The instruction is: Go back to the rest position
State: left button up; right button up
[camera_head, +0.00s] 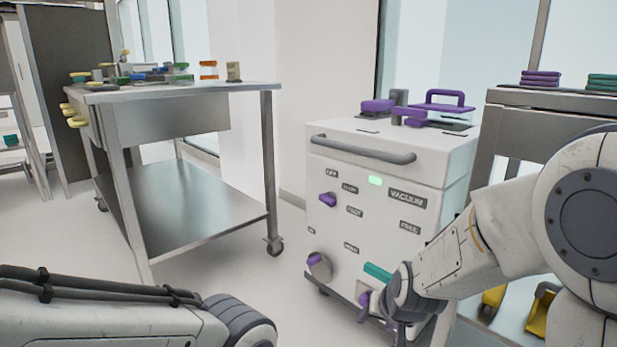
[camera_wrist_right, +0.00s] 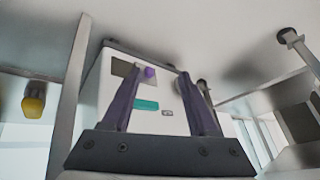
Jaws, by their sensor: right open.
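My right gripper (camera_head: 392,308) is low in front of the white vacuum machine (camera_head: 335,230) in the head view; its fingers barely show there. In the right wrist view its two purple fingers (camera_wrist_right: 158,85) are apart, with nothing held between them. Beyond them, the machine front shows a teal part (camera_wrist_right: 147,105) and a purple knob (camera_wrist_right: 150,72). The same teal part (camera_head: 378,272) and knob (camera_head: 364,297) show just left of the gripper in the head view. My left arm comes in at the lower left; its gripper is out of the picture.
A steel cart (camera_head: 185,88) with small colored items on top stands at the left. A grey table (camera_head: 550,99) with purple and teal stacked items stands at the right. Yellow bins (camera_head: 541,308) sit low behind my right arm. Floor is clear between cart and machine.

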jog(key=s+d+f+n+g, duration=0.1)
jog(key=s+d+g, duration=0.1)
jog(key=s, duration=0.4)
jog(key=s+d+f+n+g, duration=0.1)
jog(key=s+d+f+n, duration=0.15)
jog(key=s, duration=0.25)
jog(key=s+a+r+n+g+p, duration=0.1)
jog(key=s+a+r+n+p, duration=0.1)
jog(key=s+a+r+p, duration=0.45)
jog(key=s+a+r+n+g+p, duration=0.1)
jog(key=s+a+r+n+p, duration=0.15)
jog(key=r+p, duration=0.7)
jog(key=s+a+r+n+g+p, duration=0.15)
jog(key=s+a+r+p, duration=0.3)
jog(key=r, duration=0.65)
notch_tip(320, 180, up, 36)
jog(key=p, duration=3.5)
jog(key=shift+s+p, duration=0.3)
jog(key=shift+p, duration=0.05)
